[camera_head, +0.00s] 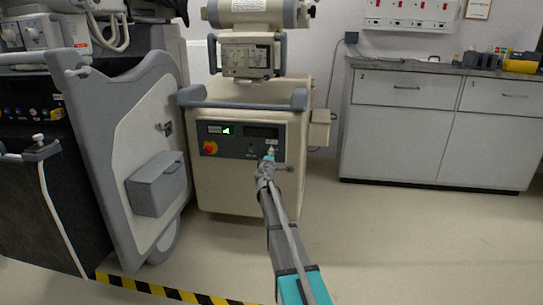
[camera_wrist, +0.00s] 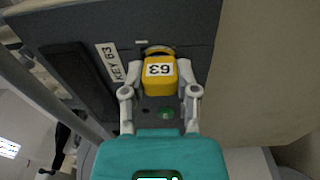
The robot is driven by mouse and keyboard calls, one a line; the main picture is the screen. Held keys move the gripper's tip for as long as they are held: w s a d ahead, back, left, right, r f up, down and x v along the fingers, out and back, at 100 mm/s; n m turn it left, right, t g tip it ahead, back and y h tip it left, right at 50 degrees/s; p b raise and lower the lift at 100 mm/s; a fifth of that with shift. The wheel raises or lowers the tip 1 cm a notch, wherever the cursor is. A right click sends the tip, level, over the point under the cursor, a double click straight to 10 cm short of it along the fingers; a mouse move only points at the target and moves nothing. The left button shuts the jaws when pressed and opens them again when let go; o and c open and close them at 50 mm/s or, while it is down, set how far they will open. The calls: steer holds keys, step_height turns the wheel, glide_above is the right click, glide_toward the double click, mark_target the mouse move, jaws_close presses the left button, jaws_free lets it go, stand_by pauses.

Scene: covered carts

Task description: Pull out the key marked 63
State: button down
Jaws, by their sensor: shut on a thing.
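The key marked 63 (camera_wrist: 160,75) has a yellow head with a white label in the wrist view. It sits at a round keyhole in the dark panel (camera_wrist: 195,30) of the beige cart. A label reading "KEY 63" (camera_wrist: 110,62) is beside it on the panel. My gripper (camera_wrist: 161,80) has its two fingers closed on either side of the yellow head. In the head view my gripper (camera_head: 268,160) reaches the right part of the cart's front panel (camera_head: 240,131), and the key is mostly hidden there. The key's shaft cannot be seen.
The beige cart (camera_head: 240,185) has a red button (camera_head: 210,147) on a yellow base on its panel. A grey and white machine (camera_head: 130,120) stands close on the left. A cabinet (camera_head: 410,145) is at the right. Floor is clear between cart and cabinet.

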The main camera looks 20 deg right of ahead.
steer(key=shift+s+a, duration=0.15)
steer(key=shift+s, duration=0.05)
steer(key=shift+s+a, duration=0.35)
steer(key=shift+s, duration=0.25)
steer(key=shift+s+a, duration=0.2)
steer(key=shift+s, duration=0.1)
steer(key=shift+v, duration=1.65)
steer(key=shift+r, duration=0.1)
